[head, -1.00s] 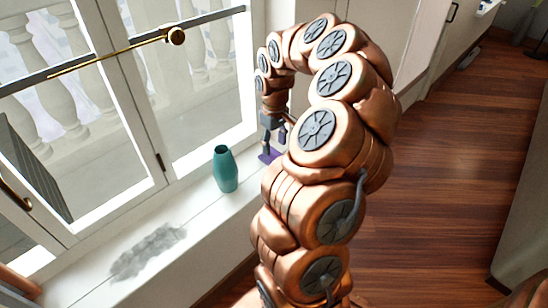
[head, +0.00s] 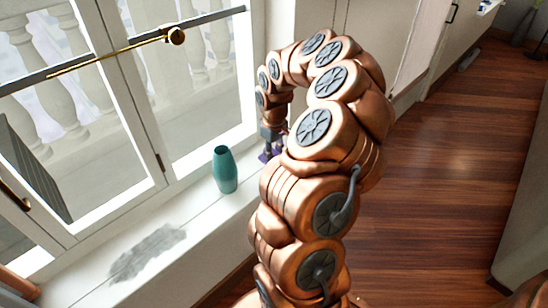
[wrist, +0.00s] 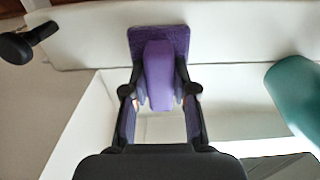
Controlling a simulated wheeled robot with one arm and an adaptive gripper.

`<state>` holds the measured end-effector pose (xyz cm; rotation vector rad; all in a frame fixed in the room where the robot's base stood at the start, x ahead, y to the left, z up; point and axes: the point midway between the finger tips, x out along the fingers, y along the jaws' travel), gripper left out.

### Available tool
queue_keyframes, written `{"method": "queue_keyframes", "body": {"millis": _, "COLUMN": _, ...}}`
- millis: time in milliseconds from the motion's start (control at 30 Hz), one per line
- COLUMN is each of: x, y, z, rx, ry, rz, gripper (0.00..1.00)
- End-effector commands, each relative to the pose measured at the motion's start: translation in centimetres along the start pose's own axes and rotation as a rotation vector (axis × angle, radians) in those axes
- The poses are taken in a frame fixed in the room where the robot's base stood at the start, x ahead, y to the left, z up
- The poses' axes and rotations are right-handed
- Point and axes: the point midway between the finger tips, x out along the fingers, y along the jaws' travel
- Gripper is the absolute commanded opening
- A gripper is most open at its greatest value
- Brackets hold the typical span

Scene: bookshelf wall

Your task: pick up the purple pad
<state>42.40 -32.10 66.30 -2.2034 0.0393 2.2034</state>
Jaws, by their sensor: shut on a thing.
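The purple pad (wrist: 160,75) is in the wrist view, a flat dark-purple square with a lighter purple raised block on it. My gripper (wrist: 164,90) is shut on the raised block, one black finger on each side. In the head view the purple pad (head: 265,156) shows as a small patch low at the window sill, partly hidden by my gripper (head: 270,149) and arm. I cannot tell whether the pad touches the sill.
A teal vase (head: 225,170) stands upright on the white window sill (head: 205,205), left of my gripper; it also shows at the right of the wrist view (wrist: 296,95). A grey smudge (head: 147,254) marks the sill. Wooden floor (head: 440,160) is open to the right.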

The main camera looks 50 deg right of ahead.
Motion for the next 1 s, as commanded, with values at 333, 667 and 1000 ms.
{"method": "queue_keyframes", "body": {"millis": 333, "x": 0.0, "y": 0.0, "z": 0.0, "rx": 0.000, "ry": 0.000, "rz": 0.000, "gripper": 0.00}}
{"method": "queue_keyframes", "body": {"millis": 667, "x": -1.1, "y": 0.0, "z": 0.0, "rx": 0.001, "ry": 0.000, "rz": 0.000, "gripper": 0.00}}
{"method": "queue_keyframes", "body": {"millis": 1000, "x": -3.6, "y": -0.4, "z": 0.3, "rx": -0.001, "ry": 0.001, "rz": 0.000, "gripper": 0.00}}
